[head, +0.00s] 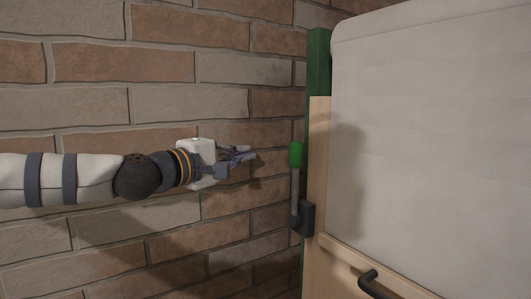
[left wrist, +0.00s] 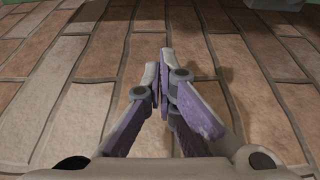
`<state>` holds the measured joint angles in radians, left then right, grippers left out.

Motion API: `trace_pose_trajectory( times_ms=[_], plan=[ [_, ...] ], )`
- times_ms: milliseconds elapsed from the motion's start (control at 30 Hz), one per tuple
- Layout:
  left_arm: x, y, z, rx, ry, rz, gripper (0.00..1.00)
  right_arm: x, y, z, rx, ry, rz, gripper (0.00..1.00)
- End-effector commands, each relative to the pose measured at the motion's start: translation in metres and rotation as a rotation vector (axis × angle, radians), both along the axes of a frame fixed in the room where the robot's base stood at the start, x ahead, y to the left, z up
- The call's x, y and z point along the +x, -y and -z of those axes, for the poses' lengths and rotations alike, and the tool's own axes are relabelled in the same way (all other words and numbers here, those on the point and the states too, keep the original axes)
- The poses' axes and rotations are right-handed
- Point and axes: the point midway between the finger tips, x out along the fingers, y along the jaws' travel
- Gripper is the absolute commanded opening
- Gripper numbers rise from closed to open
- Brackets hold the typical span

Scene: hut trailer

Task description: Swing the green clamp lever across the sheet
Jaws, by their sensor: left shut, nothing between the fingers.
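The clamp lever (head: 296,156) stands upright in the head view, with a green grip on top of a grey rod. The rod rises from a dark pivot block (head: 307,218) on the wooden frame's left edge. The pale sheet (head: 425,125) lies to the right of the lever. My left gripper (head: 250,155) is left of the green grip at about the same height, with a gap between them. Its fingers are together and empty, as the left wrist view (left wrist: 163,58) also shows. The lever cannot be made out in the left wrist view. My right gripper is not in view.
A brick wall (head: 90,60) fills the left and the background. A green post (head: 318,60) and a light wooden frame (head: 318,170) border the sheet. A dark handle (head: 374,285) sticks out at the lower right. The space between my gripper and the lever is clear.

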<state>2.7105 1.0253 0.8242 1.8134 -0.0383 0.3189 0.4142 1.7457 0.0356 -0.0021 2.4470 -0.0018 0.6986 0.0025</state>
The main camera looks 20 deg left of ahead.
Motion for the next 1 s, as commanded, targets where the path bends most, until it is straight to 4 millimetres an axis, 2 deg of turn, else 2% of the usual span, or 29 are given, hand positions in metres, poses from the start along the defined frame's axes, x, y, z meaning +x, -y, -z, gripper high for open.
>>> trace_pose_trajectory(
  times_ms=[100, 433, 467, 533, 700, 1000],
  plan=[
    [0.021, 0.008, 0.008, 0.004, -0.007, 0.002, 0.00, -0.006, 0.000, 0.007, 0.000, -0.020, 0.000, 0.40],
    [0.089, 0.031, 0.006, 0.003, -0.005, 0.001, 0.00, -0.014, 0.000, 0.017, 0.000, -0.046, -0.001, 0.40],
    [0.089, 0.035, 0.003, 0.003, -0.004, 0.003, 0.00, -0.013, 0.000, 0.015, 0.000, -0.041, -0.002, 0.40],
    [0.077, 0.045, -0.004, 0.002, 0.002, 0.006, 0.00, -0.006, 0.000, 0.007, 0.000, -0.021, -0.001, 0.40],
    [0.066, 0.059, -0.002, 0.001, 0.001, 0.003, 0.00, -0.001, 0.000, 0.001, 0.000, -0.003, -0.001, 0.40],
    [0.064, 0.063, 0.002, 0.001, -0.003, 0.001, 0.00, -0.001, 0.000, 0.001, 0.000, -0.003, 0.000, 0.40]
  ],
)
